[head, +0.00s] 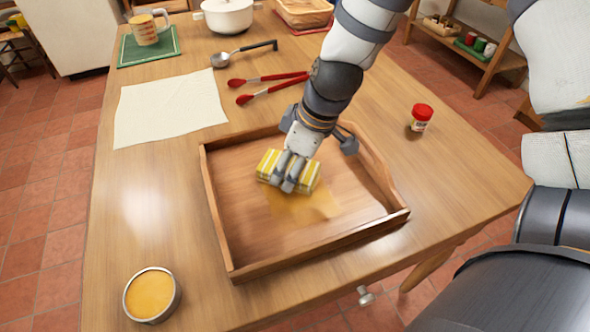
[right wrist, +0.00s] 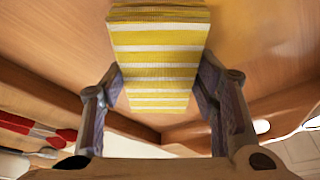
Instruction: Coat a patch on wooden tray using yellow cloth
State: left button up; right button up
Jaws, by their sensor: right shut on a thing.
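The wooden tray (head: 222,213) sits on the table with its raised rim around a flat floor. My right gripper (head: 288,178) is over the tray floor, shut on the folded yellow-and-white striped cloth (head: 310,177). In the right wrist view the cloth (right wrist: 158,60) sits between the two fingers, close to or touching the tray floor; I cannot tell which. A shiny yellowish patch (head: 305,207) shows on the tray floor beside the cloth, partly hidden by the gripper. A round tin of yellow-orange paste (head: 150,294) stands open at the front left. My left gripper is not in view.
A white cloth (head: 170,107), a ladle (head: 230,56), red-handled utensils (head: 270,88) and a small red-capped jar (head: 421,117) lie around the tray. A mug (head: 147,29) on a green mat (head: 130,52) and a white pot (head: 228,16) stand at the back.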

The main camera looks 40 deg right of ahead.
aim_at(310, 202)
jog(key=shift+d+r, duration=0.15)
jog(key=shift+d, duration=0.3)
jog(key=shift+s+d+p, duration=0.15)
jog(key=shift+d+p, duration=0.15)
jog(key=shift+d, duration=0.3)
jog(key=shift+s+a+f, duration=0.1)
jog(key=shift+s+a, duration=0.25)
jog(key=shift+s, duration=0.95)
jog(key=shift+s+a+f, duration=0.1)
jog(key=shift+s+a, duration=0.2)
jog(key=shift+s, duration=1)
jog(key=shift+s+a, duration=0.35)
jog(key=shift+s, duration=0.95)
jog(key=shift+r, duration=3.05)
